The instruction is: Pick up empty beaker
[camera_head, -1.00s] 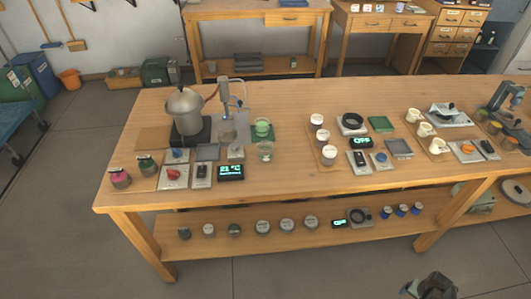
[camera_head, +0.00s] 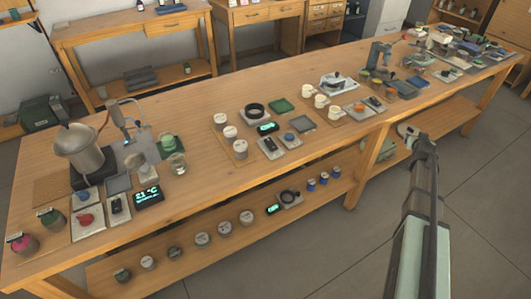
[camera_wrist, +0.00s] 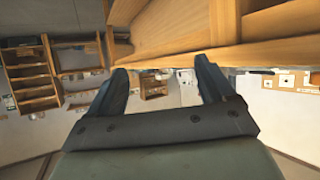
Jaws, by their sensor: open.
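A small clear glass beaker (camera_head: 177,164), seemingly empty, stands upright on the long wooden table (camera_head: 205,185) at the left in the head view. My arm rises at the right of the head view, in front of the table and far from the beaker. I cannot make out the fingers there. In the wrist view my gripper (camera_wrist: 161,66) is open, with nothing between its fingers. No beaker can be made out in the wrist view.
A metal kettle (camera_head: 79,150) and a condenser stand (camera_head: 128,124) are left of the beaker. A lit display (camera_head: 148,196) sits in front of it. White lidded jars (camera_head: 229,133) stand to the right. Wooden surfaces (camera_wrist: 275,52) lie close above my gripper in the wrist view.

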